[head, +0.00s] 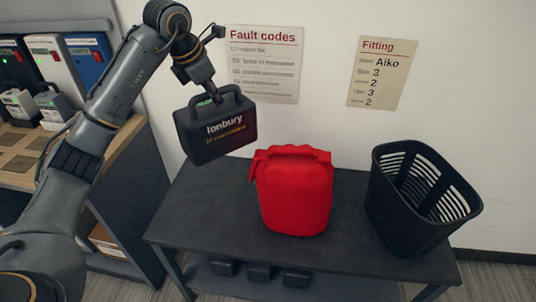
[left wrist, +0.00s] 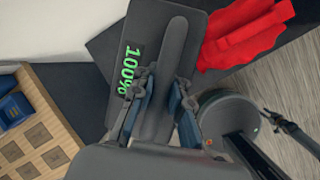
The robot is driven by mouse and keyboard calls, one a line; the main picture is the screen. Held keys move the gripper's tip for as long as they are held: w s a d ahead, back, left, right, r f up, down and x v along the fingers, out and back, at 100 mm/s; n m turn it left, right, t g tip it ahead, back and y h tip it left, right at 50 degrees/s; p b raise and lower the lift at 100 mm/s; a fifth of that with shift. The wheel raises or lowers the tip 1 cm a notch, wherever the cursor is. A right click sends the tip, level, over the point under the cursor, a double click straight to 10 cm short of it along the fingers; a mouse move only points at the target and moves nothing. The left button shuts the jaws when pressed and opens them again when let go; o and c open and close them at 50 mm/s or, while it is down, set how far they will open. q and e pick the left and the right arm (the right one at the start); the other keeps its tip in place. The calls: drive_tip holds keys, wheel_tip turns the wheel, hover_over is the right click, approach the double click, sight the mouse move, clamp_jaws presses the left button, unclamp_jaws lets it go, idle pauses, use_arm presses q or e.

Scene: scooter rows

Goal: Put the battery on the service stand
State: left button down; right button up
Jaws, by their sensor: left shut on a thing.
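In the left wrist view the fingers (left wrist: 160,106) grip the handle, and a green "100%" shows on the battery top (left wrist: 112,55). Whether the battery's bottom touches the stand is hard to tell, but it appears raised.
A red bag (head: 293,195) stands mid-stand, just right of the battery. A black slatted basket (head: 410,225) stands at the right end. The stand's left front top is clear. A wooden shelf unit (head: 20,165) with several packs is at left. Wall posters hang behind.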

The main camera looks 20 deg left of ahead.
use_arm(q)
wheel_tip(320, 180, down, 28)
drive_tip(key=p, duration=0.1)
drive_tip(key=shift+r, duration=0.2)
drive_tip(key=c, duration=1.6)
unclamp_jaws()
drive_tip(key=shift+s+f, duration=0.1)
drive_tip(key=shift+f, duration=0.15)
drive_tip(key=o, duration=0.3)
drive_tip(key=shift+r, duration=0.1)
drive_tip(key=shift+r, duration=0.1)
drive_tip(key=v, duration=1.2)
